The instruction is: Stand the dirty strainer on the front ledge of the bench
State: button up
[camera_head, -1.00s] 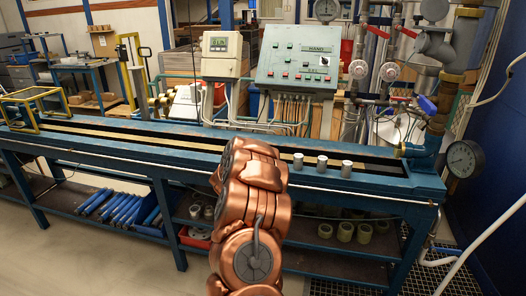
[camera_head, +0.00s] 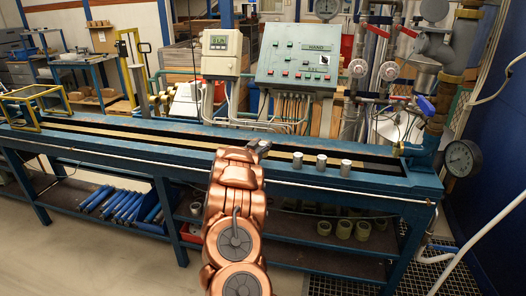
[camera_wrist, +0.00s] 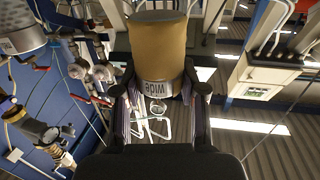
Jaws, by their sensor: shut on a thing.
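In the wrist view, the strainer (camera_wrist: 158,45) is a tan-brown cylinder with a silver band (camera_wrist: 156,88) printed "WIDE", which reads upside down. My gripper (camera_wrist: 159,82) is shut on it, one dark finger on each side at the band. In the head view, my gripper (camera_head: 262,147) is over the bench beside the front ledge (camera_head: 385,182), left of the small silver cylinders. The strainer cannot be made out there, and I cannot tell how high it is held.
Three small silver cylinders (camera_head: 321,161) stand in a row on the front ledge. A yellow frame (camera_head: 35,105) sits at the bench's left end. The ledge left of my arm looks clear.

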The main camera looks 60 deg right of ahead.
jog(key=shift+f+p, duration=0.45)
jog(key=shift+f, duration=1.1)
jog(key=shift+f, duration=0.15)
jog(key=o, duration=1.2)
jog(key=shift+r, duration=0.2)
jog(key=shift+s+a+b, duration=0.1)
jog(key=shift+a+b, duration=0.25)
jog(key=shift+a, duration=0.55)
jog(key=shift+s+a+r+b, duration=0.1)
jog(key=shift+s+a+b, duration=0.25)
jog(key=shift+a, duration=1.35)
jog(key=shift+s+a+r+b, duration=0.15)
jog(key=shift+a+b, duration=0.35)
jog(key=shift+a, duration=1.15)
jog(key=shift+s+a+b, duration=0.35)
jog(key=shift+a+b, duration=0.05)
jog(key=shift+a, duration=1.3)
